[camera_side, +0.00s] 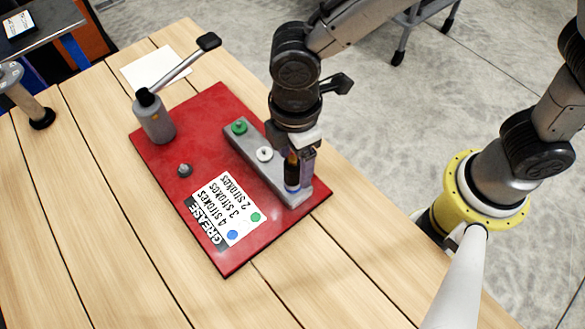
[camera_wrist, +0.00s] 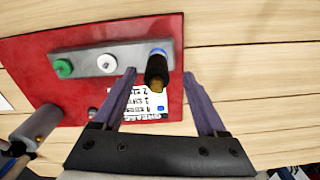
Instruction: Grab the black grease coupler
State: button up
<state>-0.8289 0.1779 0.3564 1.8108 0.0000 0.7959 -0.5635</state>
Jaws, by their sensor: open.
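The black grease coupler (camera_side: 292,173) stands upright at the near right end of the grey bar, over a blue fitting. In the wrist view the coupler (camera_wrist: 157,70) shows its brass-coloured end towards the camera, with the blue fitting (camera_wrist: 157,50) behind it. My gripper (camera_side: 298,165) is over that end of the bar, pointing down. In the wrist view its open fingers (camera_wrist: 160,75) lie on either side of the coupler, with gaps visible. I cannot tell exactly how far the fingertips reach down along it.
The grey bar (camera_side: 262,171) also carries a green fitting (camera_side: 239,127) and a white fitting (camera_side: 264,154). It sits on a red plate (camera_side: 170,185) with a printed stroke card (camera_side: 225,208), a small dark knob (camera_side: 184,170) and a grey lever pump (camera_side: 154,118). The wooden table nearby is clear.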

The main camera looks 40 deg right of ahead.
aim_at(293, 174)
jog(key=f, duration=0.5)
jog(key=shift+w, duration=0.2)
